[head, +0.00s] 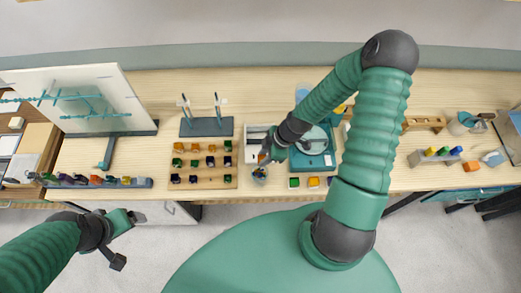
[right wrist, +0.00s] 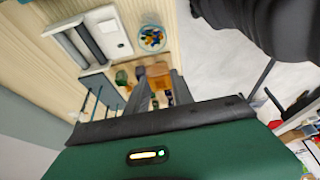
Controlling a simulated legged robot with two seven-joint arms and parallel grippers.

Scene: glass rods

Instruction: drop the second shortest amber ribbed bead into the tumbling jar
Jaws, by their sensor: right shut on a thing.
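My right gripper (head: 266,156) is shut on an amber bead (right wrist: 157,74), which shows between its fingers (right wrist: 160,92) in the right wrist view. The tumbling jar (head: 260,175) is a round, clear container near the table's front edge. In the head view the gripper is just above and behind it. The right wrist view shows the jar (right wrist: 152,39) with blue, amber and dark beads inside, apart from the fingers. Amber, green and dark beads stand in rows on a wooden board (head: 203,184). My left gripper (head: 131,217) is at the lower left, away from the table; its jaws are unclear.
A white device with dark rollers (right wrist: 80,42) stands beside the jar. A teal device (head: 313,160) is to the right. A rod stand (head: 206,127) stands behind the board. A white panel (head: 92,100) is at left.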

